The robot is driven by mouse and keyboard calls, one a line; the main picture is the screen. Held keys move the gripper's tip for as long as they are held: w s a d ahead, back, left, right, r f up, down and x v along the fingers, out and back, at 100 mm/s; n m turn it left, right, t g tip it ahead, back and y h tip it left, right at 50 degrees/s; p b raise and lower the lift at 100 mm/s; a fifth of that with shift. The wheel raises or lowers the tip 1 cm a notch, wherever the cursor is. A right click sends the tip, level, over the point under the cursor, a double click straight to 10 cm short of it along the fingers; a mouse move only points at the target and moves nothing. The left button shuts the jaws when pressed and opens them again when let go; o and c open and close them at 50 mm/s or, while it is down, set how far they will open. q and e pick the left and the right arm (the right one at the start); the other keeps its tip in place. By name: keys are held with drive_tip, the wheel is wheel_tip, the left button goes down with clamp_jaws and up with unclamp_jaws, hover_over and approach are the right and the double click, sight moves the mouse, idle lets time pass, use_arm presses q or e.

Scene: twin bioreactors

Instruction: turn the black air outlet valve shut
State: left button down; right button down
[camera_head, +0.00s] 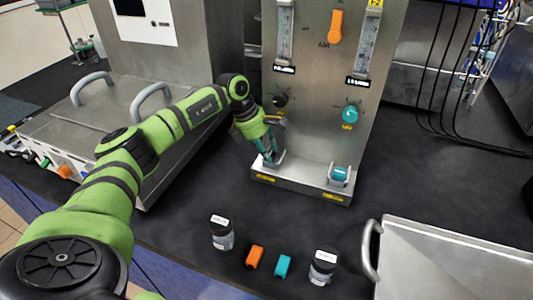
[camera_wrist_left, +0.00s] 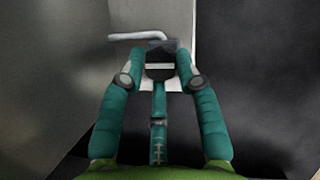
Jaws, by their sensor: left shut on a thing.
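The black valve (camera_wrist_left: 160,58) shows in the left wrist view as a dark block with a bent grey bar running off to the left. My left gripper (camera_wrist_left: 160,78) has its two teal fingers on either side of this block, shut on it. In the head view my left gripper (camera_head: 271,156) reaches down to the left end of the metal foot (camera_head: 303,186) of the upright panel and hides most of the valve there. How far the valve is turned cannot be told. My right gripper is not in view.
The panel carries a black knob (camera_head: 281,100), a teal knob (camera_head: 350,114) and an orange lever (camera_head: 336,26). A teal valve (camera_head: 340,174) sits at the foot's right end. Two jars (camera_head: 222,234) and small orange and teal pieces lie in front. A metal tray (camera_head: 450,262) is at right.

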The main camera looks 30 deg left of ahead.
use_arm(q)
drive_tip(key=shift+d, duration=0.2)
drive_tip(key=c, duration=0.9)
unclamp_jaws()
drive_tip(key=shift+c, duration=0.2)
drive_tip(key=v, duration=1.2)
drive_tip(key=shift+w+d+r, duration=0.1)
drive_tip(key=shift+r, duration=0.1)
